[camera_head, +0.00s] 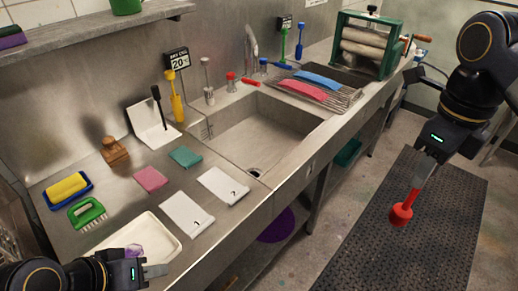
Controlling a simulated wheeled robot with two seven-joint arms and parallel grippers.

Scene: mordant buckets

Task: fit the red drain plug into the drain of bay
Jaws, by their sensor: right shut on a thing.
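The red drain plug (402,213), a red stem with a wider round end, hangs tilted below my right gripper (420,178). My right gripper is shut on its upper end, in the air over the dark floor mat, to the right of the counter.
On the counter lie a white tray (165,236) with a purple item (133,250), numbered white cards (187,214), a green brush (88,213) and a yellow sponge (67,186). A rack with red and blue cloths (302,90) and a green wringer (367,45) stand beyond the basin.

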